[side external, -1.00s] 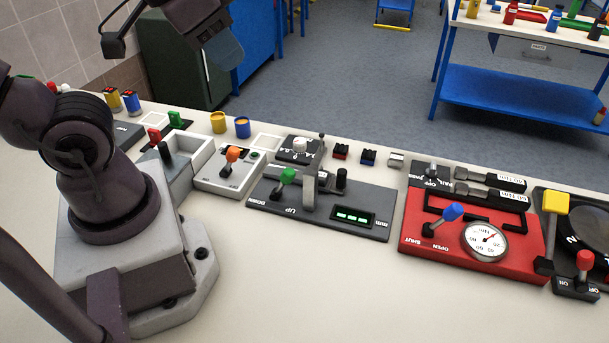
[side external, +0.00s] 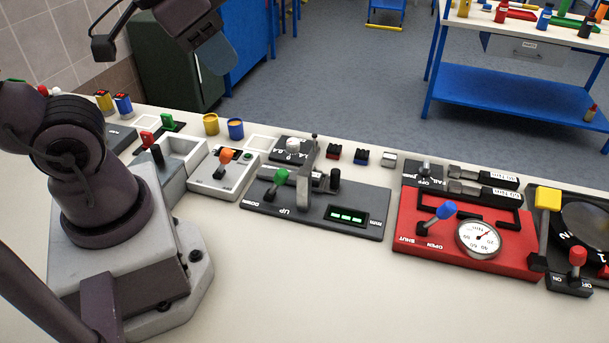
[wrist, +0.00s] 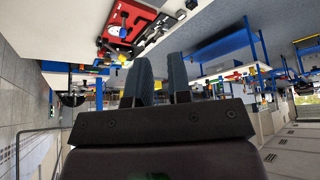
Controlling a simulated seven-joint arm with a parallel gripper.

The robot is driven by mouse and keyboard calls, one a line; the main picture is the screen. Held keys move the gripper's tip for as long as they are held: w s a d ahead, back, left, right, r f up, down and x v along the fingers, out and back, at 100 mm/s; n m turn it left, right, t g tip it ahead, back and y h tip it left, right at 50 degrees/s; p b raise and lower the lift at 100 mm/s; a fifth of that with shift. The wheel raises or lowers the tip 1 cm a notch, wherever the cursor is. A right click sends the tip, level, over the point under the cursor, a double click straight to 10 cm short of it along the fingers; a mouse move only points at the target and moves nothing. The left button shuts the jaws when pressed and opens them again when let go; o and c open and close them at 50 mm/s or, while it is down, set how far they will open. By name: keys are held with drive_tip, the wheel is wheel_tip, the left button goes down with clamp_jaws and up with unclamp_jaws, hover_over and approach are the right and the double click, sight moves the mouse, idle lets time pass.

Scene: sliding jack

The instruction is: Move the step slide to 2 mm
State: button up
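The slide unit is a dark grey panel (side external: 300,222) on the bench, marked UP and DOWN. It carries a green-knobbed lever (side external: 279,180), an upright grey metal arm (side external: 306,172), a black knob (side external: 335,178) and a lit green display (side external: 347,216) marked mm. The display digits are too small to read. My gripper (side external: 220,58) hangs high behind the bench, well away from the panel and touching nothing. In the wrist view my gripper's two fingers (wrist: 161,75) stand apart with nothing between them. I cannot make out the slide unit in that view.
A red panel (side external: 470,255) with a blue-knobbed lever and gauge stands right of the slide unit. Yellow (side external: 211,126) and blue (side external: 236,130) cups are behind. The bench front (side external: 330,295) is clear.

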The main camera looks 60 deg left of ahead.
drive_tip(key=o, duration=0.5)
drive_tip(key=shift+w+d+f+g, duration=0.15)
drive_tip(key=shift+w+f+g, duration=0.15)
drive_tip(key=shift+f, duration=0.25)
drive_tip(key=shift+w+d+f+g, duration=0.2)
drive_tip(key=shift+f+g, duration=0.2)
drive_tip(key=shift+f, duration=0.15)
drive_tip(key=shift+c, duration=0.2)
drive_tip(key=n+g+y, duration=0.3)
drive_tip(key=n+g, duration=0.4)
drive_tip(key=n, duration=2)
approach(339, 171)
drive_tip(key=x, duration=1.1)
drive_tip(key=shift+s+f, duration=0.1)
drive_tip(key=shift+s, duration=0.1)
drive_tip(key=shift+w, duration=0.1)
clamp_jaws()
